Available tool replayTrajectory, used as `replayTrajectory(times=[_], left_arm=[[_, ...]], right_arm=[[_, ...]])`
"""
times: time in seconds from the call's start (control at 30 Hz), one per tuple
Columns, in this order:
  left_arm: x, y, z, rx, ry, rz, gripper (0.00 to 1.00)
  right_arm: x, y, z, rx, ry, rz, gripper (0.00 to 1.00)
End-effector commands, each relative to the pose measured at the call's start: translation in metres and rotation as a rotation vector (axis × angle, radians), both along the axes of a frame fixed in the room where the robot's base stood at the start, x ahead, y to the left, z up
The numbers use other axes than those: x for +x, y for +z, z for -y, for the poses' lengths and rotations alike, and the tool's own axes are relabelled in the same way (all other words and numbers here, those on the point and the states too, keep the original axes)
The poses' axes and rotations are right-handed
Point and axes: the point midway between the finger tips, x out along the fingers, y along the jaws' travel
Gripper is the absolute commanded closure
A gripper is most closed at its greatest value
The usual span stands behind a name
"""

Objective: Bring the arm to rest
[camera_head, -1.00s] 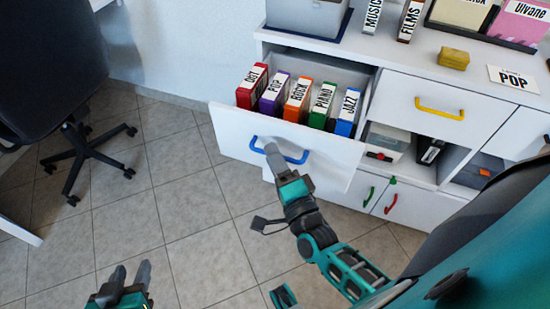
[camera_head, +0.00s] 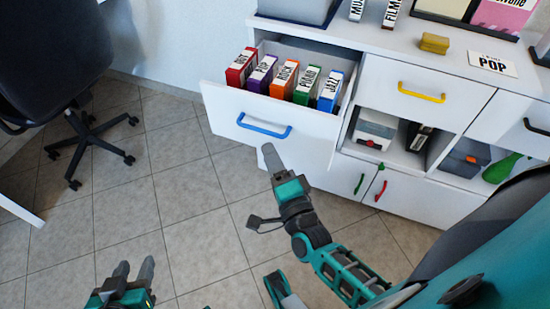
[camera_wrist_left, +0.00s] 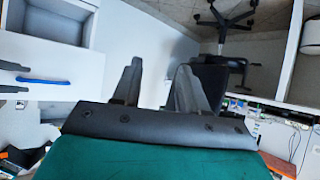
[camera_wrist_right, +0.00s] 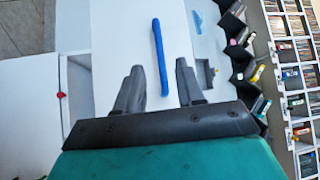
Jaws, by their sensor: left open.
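My right gripper (camera_head: 272,158) is just in front of and below the open drawer (camera_head: 225,118), clear of its blue handle (camera_head: 264,126). In the right wrist view its two fingers (camera_wrist_right: 160,88) are apart and empty, with the blue handle (camera_wrist_right: 160,58) beyond them. My left gripper (camera_head: 133,273) is low over the tiled floor at the bottom left of the head view. Its fingers (camera_wrist_left: 155,85) are apart with nothing between them in the left wrist view.
A yellow-handled drawer (camera_head: 422,92) is closed. An office chair (camera_head: 50,65) stands at the left. Open floor (camera_head: 190,210) lies between chair and cabinet.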

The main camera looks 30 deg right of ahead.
Motion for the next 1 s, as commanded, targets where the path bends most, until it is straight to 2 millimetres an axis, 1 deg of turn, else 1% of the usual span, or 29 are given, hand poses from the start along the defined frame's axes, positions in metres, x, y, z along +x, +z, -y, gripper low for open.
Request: replayTrajectory(times=[0.67,0.77,0.87,0.93,1.0], left_arm=[[0.003,0.005,0.001,-0.004,0.002,0.007,0.57],[0.003,0.015,0.001,-0.004,0.004,0.009,0.57],[0.004,0.03,-0.002,0.001,0.009,0.017,0.57],[0.004,0.039,-0.006,0.008,0.017,0.024,0.57],[0.001,0.042,-0.012,0.019,0.026,0.021,0.57]], right_arm=[[0.0,0.001,-0.002,-0.017,0.006,-0.007,0.62],[-0.005,0.005,-0.007,-0.14,0.045,-0.062,0.62],[-0.017,0.008,-0.016,-0.403,0.132,-0.166,0.62],[-0.03,0.007,-0.02,-0.634,0.212,-0.249,0.62],[-0.045,0.004,-0.021,-0.863,0.295,-0.323,0.62]])
